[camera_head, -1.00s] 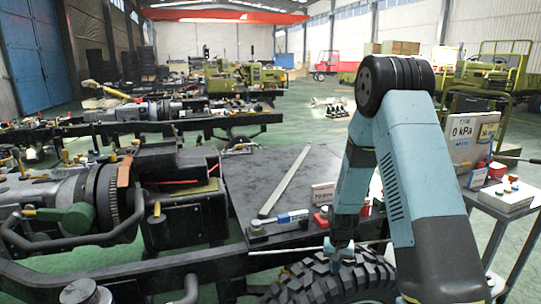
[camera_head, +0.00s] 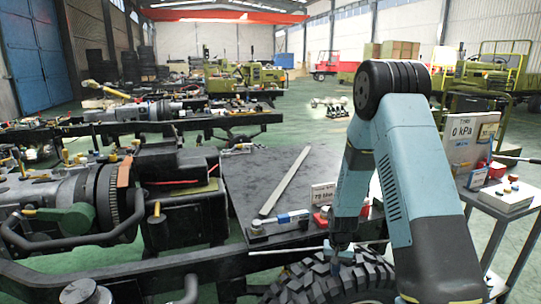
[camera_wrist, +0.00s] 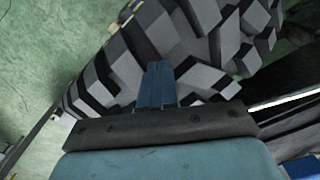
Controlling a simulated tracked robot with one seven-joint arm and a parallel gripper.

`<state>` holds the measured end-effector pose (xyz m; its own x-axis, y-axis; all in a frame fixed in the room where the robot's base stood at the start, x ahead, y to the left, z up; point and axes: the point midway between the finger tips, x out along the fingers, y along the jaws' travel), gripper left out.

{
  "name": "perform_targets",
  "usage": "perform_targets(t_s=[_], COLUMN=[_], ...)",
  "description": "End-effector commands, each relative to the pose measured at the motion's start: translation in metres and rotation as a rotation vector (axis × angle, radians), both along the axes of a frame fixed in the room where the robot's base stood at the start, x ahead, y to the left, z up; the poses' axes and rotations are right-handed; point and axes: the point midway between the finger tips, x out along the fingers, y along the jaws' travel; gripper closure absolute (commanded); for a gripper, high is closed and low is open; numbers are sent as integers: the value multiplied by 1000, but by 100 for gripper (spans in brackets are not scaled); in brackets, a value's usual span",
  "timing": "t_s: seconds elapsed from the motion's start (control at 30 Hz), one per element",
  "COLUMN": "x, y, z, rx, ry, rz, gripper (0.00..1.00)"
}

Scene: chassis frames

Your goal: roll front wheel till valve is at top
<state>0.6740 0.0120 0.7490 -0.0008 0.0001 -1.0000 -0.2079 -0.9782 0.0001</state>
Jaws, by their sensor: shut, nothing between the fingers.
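The front wheel's black, chunky-treaded tyre (camera_head: 335,280) stands at the bottom of the head view, partly behind my arm. In the wrist view its tread blocks (camera_wrist: 200,40) fill the upper middle. My gripper (camera_head: 339,246) points down at the top of the tread. In the wrist view its blue fingers (camera_wrist: 156,82) are together, with nothing between them, over the tread. I cannot tell if the fingertips touch the rubber. No valve shows in either view; the wheel's side is hidden.
A dark bench plate (camera_head: 290,180) with a long metal bar and a small sign lies behind the wheel. A thin rod runs close behind the gripper. A cart (camera_head: 490,195) with a gauge panel reading 0 kPa (camera_head: 470,130) stands right. Engine parts fill the left.

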Motion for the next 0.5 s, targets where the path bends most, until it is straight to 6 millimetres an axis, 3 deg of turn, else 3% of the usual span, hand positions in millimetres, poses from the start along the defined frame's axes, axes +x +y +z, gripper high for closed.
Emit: perform_targets(t_s=[0.5], x=[5], y=[-14], z=[3], rx=[0], ry=[0], rz=[-1], gripper=[100])
